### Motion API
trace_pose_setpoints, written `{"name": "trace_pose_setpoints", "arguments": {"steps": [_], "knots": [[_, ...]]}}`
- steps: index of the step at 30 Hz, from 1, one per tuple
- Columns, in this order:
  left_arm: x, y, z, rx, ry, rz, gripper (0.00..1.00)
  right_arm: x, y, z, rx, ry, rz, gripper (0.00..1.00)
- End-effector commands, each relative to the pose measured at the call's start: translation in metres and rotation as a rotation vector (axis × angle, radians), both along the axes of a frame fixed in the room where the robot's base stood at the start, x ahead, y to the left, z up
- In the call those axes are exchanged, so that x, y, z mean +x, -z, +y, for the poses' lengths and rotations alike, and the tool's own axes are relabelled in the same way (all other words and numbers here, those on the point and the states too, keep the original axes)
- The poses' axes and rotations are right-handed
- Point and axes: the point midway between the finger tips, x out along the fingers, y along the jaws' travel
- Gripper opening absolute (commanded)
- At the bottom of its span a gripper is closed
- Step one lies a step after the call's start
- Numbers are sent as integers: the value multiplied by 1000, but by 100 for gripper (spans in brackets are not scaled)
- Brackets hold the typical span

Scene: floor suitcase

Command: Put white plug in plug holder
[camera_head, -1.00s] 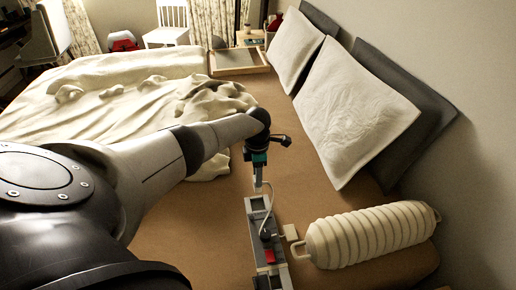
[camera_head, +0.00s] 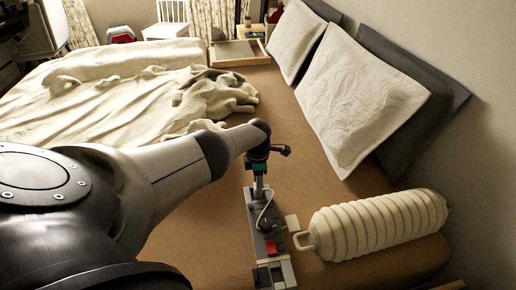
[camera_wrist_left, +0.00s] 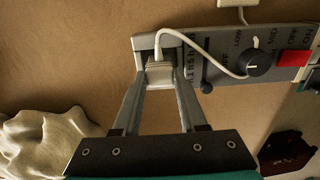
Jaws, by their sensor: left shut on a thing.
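My left gripper (camera_head: 259,188) is at the far end of a grey control panel (camera_head: 283,268). In the left wrist view its two fingers (camera_wrist_left: 160,86) are shut on the white plug (camera_wrist_left: 160,73). A white cable (camera_wrist_left: 204,47) runs from the plug to the panel (camera_wrist_left: 222,60). The plug is at the dark recessed plug holder (camera_wrist_left: 146,44) at the panel's end; how deep it sits in it I cannot tell. The fingers hide part of the plug. In the head view my arm and gripper largely hide the plug. My right gripper is not in view.
The panel lies on a brown bed and carries a red switch (camera_wrist_left: 293,58) and a black knob (camera_wrist_left: 260,63). A ribbed cream bolster (camera_head: 375,228) lies to its right. Pillows (camera_head: 360,100) lean on the wall. A rumpled cream blanket (camera_head: 120,95) covers the left.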

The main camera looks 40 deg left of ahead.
Motion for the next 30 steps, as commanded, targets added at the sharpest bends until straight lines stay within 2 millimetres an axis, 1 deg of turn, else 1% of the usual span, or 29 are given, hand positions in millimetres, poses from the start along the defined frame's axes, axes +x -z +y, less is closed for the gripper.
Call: {"name": "trace_pose_setpoints", "arguments": {"steps": [5,11,12,20,27,30], "knots": [[0,-1,0,0,0,-1,0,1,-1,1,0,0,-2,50],[0,3,0,-1,0,-1,0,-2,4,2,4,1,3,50],[0,3,0,-1,0,-1,42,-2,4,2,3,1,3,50],[0,2,0,-1,0,-1,71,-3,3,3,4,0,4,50],[0,2,0,-1,0,-1,71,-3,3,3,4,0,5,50],[0,-1,0,-1,0,-1,71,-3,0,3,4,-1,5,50]]}}
